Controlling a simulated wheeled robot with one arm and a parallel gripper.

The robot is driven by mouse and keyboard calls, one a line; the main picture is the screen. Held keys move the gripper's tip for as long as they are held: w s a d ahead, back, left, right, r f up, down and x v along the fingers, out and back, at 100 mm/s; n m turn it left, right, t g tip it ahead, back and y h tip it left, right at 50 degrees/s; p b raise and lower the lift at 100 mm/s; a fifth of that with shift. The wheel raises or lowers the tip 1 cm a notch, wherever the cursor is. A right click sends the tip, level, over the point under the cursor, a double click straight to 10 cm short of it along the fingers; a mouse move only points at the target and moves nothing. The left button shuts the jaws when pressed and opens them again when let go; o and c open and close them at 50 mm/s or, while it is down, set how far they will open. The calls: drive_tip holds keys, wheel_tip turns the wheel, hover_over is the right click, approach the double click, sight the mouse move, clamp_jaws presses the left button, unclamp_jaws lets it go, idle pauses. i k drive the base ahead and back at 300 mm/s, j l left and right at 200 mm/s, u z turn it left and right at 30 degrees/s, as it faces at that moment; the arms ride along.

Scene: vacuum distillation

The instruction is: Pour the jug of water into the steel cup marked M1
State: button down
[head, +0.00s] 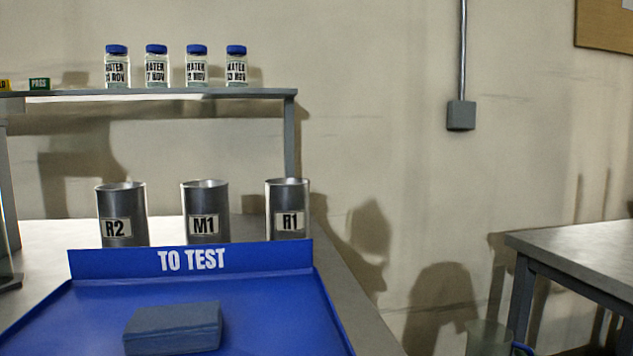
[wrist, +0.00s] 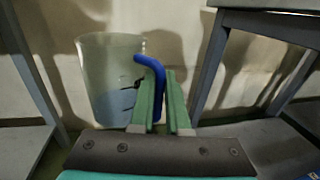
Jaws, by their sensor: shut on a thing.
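The steel cup marked M1 (head: 206,210) stands upright on the bench, between the cup R2 (head: 122,213) and the cup R1 (head: 288,208). All are behind the blue tray. The clear jug (wrist: 103,70) shows in the wrist view, with bluish water low inside and a blue handle (wrist: 154,66). My gripper (wrist: 160,75) has its green fingers shut on the handle, and the jug hangs to the left of them. In the head view only the jug's upper part (head: 487,335) shows at the bottom right edge. My gripper is out of the head view.
The blue TO TEST tray (head: 190,260) holds a folded blue cloth (head: 173,328) in front of the cups. A shelf (head: 200,94) with several blue-capped water bottles is above. Another table (head: 580,250) stands at right. The gap between bench and table is open floor.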

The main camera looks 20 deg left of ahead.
sight(204, 203)
drive_tip(key=i+l+u, duration=0.15)
drive_tip(key=u, duration=0.25)
drive_tip(key=i+l+u, duration=0.15)
drive_tip(key=u, duration=0.25)
drive_tip(key=i+l+u, duration=0.1)
drive_tip(key=u, duration=0.35)
drive_tip(key=k+l, duration=0.05)
drive_tip(key=l, duration=0.05)
